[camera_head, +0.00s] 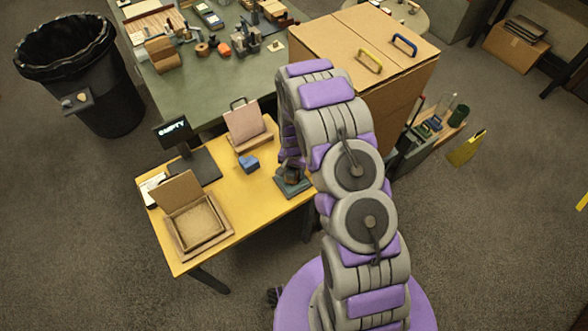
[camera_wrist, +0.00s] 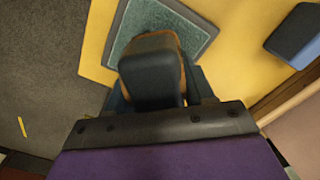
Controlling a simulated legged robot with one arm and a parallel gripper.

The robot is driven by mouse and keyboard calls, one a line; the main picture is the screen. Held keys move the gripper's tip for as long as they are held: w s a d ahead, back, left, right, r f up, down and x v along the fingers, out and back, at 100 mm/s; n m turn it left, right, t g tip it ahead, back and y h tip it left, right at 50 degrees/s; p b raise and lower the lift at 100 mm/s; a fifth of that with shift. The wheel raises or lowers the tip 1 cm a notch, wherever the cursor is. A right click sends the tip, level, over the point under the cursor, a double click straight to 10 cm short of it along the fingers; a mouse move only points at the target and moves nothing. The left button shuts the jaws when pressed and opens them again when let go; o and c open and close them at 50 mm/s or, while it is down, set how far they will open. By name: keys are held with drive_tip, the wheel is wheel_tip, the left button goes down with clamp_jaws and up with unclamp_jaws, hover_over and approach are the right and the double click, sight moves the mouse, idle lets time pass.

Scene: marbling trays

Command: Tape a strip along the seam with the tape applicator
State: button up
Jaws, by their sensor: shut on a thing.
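My gripper (camera_head: 292,168) is low over the right end of the yellow table, at a green pad (camera_head: 293,183). In the wrist view my gripper (camera_wrist: 155,100) is shut on a dark rounded thing with an orange-brown edge, which looks like the tape applicator (camera_wrist: 148,72). It is at the grey-framed green pad (camera_wrist: 143,20); whether it touches the pad is unclear. My gripper and wrist hide part of it. A cardboard box (camera_head: 400,100) stands behind my arm, with a seam (camera_head: 350,30) across its top.
A green bench is behind.

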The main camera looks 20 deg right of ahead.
idle(0.3)
drive_tip(key=shift+d+r+p, duration=0.1)
drive_tip(key=shift+r+p, duration=0.95)
drive_tip(key=shift+r, duration=2.45)
wheel_tip(320, 180, up, 22)
drive_tip(key=a+n, duration=0.1)
drive_tip(key=n, duration=0.5)
drive_tip(key=shift+w+n, duration=0.25)
drive_tip(key=shift+n, duration=0.05)
